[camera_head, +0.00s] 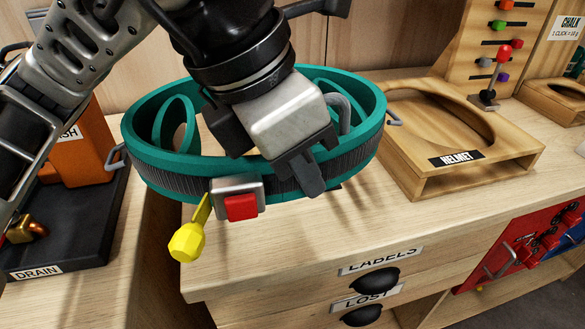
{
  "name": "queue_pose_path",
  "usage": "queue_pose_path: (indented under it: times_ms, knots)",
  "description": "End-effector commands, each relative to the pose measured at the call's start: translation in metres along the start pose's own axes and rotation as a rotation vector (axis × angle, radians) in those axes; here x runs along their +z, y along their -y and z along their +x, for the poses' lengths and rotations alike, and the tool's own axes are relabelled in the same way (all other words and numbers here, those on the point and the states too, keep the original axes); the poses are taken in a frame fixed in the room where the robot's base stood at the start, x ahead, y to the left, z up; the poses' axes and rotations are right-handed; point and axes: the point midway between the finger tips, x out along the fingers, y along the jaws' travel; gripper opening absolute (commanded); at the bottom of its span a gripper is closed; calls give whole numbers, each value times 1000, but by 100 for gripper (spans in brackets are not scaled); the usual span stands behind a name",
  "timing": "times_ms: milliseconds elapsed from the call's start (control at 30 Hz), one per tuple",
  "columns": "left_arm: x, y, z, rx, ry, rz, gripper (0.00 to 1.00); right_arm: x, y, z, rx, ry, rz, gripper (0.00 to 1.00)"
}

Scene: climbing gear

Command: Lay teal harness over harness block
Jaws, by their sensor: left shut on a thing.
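The teal harness (155,185) is a wide ring-shaped belt with inner loops, a grey webbing band, a red-buttoned buckle (240,205) and a yellow tag piece (186,242). It hangs in the air above the left part of the wooden bench. My left gripper (308,178) comes down over its middle and is shut on the front band of the harness, right of the buckle. The harness covers part of the bench behind it. I cannot make out a harness block. My right gripper is not in view.
A wooden holder labelled HELMET (520,150) with a round recess stands right of the harness. A rack with coloured knobs and a red-topped lever (504,52) is behind it. Drawers labelled LABELS (380,260) are in front. A black DRAIN tray (75,245) sits left, across a gap.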

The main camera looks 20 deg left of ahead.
Motion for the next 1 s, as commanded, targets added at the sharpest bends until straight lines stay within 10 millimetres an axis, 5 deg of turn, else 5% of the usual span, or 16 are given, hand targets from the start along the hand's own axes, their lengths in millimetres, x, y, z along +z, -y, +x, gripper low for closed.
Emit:
queue_pose_path:
  times_ms: [400,1000]
  knots:
    - [19,-79,68,0,-2,-3,0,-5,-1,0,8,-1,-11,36]
    - [8,-103,129,2,1,1,0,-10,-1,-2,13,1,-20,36]
